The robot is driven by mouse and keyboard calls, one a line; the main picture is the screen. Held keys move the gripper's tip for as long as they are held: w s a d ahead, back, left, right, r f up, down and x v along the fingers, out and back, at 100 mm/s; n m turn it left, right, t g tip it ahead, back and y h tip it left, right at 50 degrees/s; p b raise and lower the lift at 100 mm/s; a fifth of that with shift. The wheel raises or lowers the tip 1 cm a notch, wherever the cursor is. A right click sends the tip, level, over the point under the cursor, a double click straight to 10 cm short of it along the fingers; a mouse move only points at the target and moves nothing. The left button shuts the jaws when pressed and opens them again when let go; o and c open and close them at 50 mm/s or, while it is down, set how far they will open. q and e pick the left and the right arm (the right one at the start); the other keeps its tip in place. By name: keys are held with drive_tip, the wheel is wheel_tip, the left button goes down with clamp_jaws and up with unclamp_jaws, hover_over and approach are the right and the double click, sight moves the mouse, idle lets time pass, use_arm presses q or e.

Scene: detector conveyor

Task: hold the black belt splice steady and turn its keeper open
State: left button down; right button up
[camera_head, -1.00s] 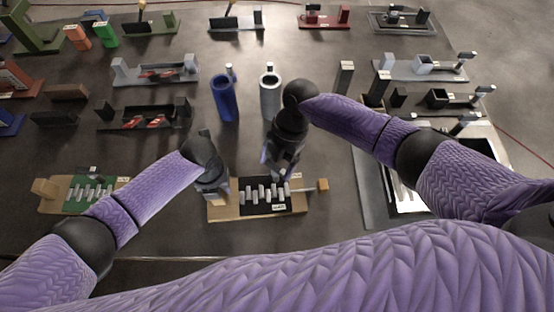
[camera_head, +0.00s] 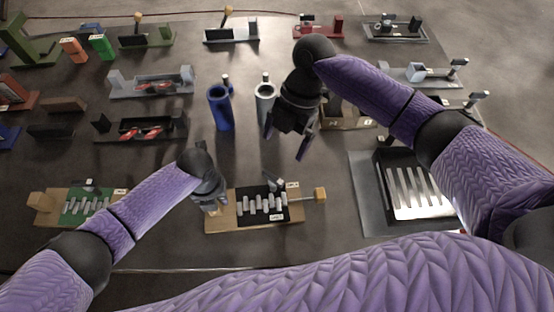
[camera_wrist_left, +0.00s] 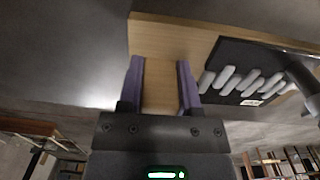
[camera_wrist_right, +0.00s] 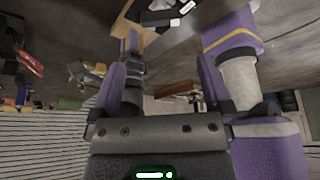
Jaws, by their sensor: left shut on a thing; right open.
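The black belt splice (camera_head: 262,205), a dark plate with several pale bars, sits on a wooden board (camera_head: 225,223) near the table's front. A round wooden knob (camera_head: 320,193) on a rod sticks out at its right, and a small dark upright piece (camera_head: 272,184) stands at its back edge; I cannot tell how far the keeper is turned. My left gripper (camera_head: 212,203) is shut on the board's left end; in the left wrist view its fingers (camera_wrist_left: 160,85) straddle the wood (camera_wrist_left: 170,38). My right gripper (camera_head: 288,145) is open and empty, behind and above the splice.
A green splice (camera_head: 88,203) on a similar board lies to the left. A slotted metal tray (camera_head: 365,200) lies to the right. Blue (camera_head: 220,108) and grey (camera_head: 264,103) cylinders stand behind. Several other fixtures fill the back; the middle table between splice and cylinders is clear.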

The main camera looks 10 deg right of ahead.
sight(271, 175)
drive_tip(key=v, duration=0.2)
drive_tip(key=shift+w+d+r, duration=0.1)
drive_tip(key=shift+r, duration=0.25)
drive_tip(key=shift+c, duration=1.2)
drive_tip(key=shift+a+m, duration=0.2)
drive_tip(key=shift+m, duration=0.3)
drive_tip(key=shift+c, duration=1.1)
drive_tip(key=shift+s+a+m+h, duration=0.15)
drive_tip(key=shift+m+h, duration=0.1)
drive_tip(key=shift+m, duration=0.25)
drive_tip(key=shift+s+a+m+h, duration=0.15)
drive_tip(key=shift+m+h, duration=0.1)
drive_tip(key=shift+m, duration=0.25)
drive_tip(key=shift+c, duration=1)
drive_tip(key=s+a+m+t+h, duration=0.2)
drive_tip(key=a+m+t+h, duration=0.1)
drive_tip(key=m, duration=1.2)
drive_tip(key=f, duration=1.1)
drive_tip(key=shift+a, duration=0.2)
clamp_jaws()
